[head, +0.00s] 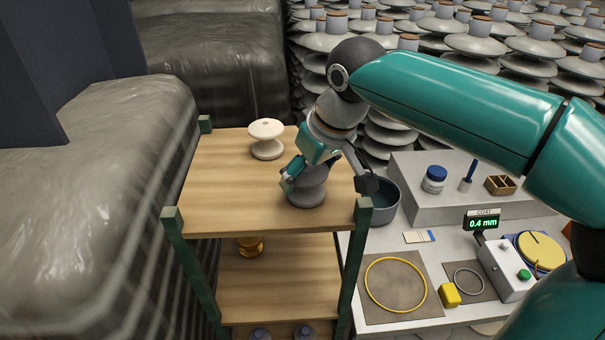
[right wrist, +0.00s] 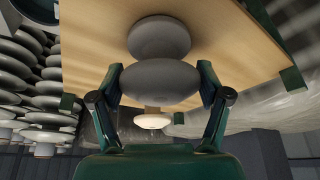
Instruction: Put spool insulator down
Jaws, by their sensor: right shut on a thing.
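A grey spool insulator (head: 306,194) is in my right gripper (head: 322,178) at the right front part of the wooden top shelf (head: 215,185). In the right wrist view the two fingers of the gripper (right wrist: 160,76) are closed on both sides of the grey spool (right wrist: 160,82). The spool looks upright, at or just above the shelf; I cannot tell if it touches. A white spool insulator (head: 267,139) stands at the back of the same shelf, apart from my gripper; it also shows in the right wrist view (right wrist: 152,121). My left gripper is not in view.
Green corner posts (head: 362,216) edge the shelf. A lower shelf holds an amber insulator (head: 250,246). To the right are a dark bowl (head: 381,203), a blue-lidded jar (head: 434,179) and a 0.4 mm gauge (head: 482,221). The shelf's left half is clear.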

